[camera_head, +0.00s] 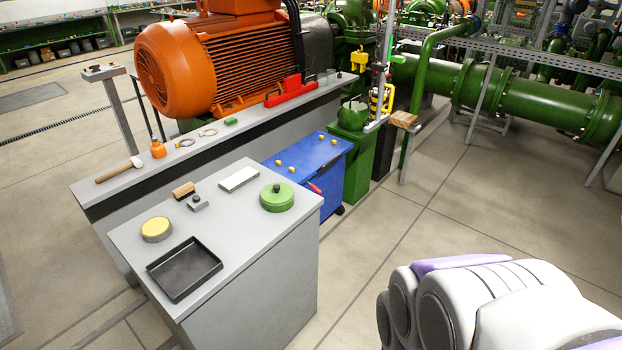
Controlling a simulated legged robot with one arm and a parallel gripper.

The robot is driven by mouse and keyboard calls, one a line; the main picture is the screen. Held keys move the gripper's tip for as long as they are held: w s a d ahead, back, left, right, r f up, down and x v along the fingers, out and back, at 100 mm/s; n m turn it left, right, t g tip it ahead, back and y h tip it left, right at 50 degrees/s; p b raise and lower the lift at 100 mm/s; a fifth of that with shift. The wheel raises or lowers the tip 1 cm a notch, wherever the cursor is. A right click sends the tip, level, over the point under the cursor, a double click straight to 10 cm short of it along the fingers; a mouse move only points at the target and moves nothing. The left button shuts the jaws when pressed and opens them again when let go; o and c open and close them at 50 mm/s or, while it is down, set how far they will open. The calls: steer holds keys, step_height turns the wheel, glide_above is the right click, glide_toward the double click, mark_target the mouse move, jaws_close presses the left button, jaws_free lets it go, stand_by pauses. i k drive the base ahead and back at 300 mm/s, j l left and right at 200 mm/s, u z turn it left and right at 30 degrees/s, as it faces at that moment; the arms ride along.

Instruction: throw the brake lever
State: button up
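No part in view can be identified for certain as the brake lever. A red bar-shaped part (290,91) with a short upright piece lies on the grey plinth (240,117) beside the orange motor (222,62). White and lavender links of my arm fill the lower right, apart from all of these. My gripper is out of view.
A grey cabinet (220,222) in front carries a black tray (184,268), a green round part (277,197) and a brush (184,190). A mallet (120,169) lies on the plinth. Green pipes (530,95) run behind. Open floor (430,215) lies right of the cabinet.

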mark_target(312, 185)
steer(key=i+l+u, duration=0.1)
steer(key=i+l, duration=0.2)
steer(key=i+l+u, duration=0.15)
steer(key=i+l, duration=0.15)
steer(key=l, duration=0.15)
steer(key=i+l+u, duration=0.1)
steer(key=i+l, duration=0.2)
steer(key=l, duration=0.15)
steer(key=i+l+u, duration=0.15)
steer(key=l, duration=0.3)
steer(key=i+l+u, duration=0.1)
steer(key=i+l, duration=0.25)
steer(key=i+l+u, duration=0.1)
steer(key=l, duration=0.5)
steer(key=i+l+u, duration=0.15)
steer(key=i+l, duration=0.15)
steer(key=l, duration=0.25)
steer(key=i+l+u, duration=0.1)
steer(key=l, duration=0.4)
steer(key=i, duration=0.05)
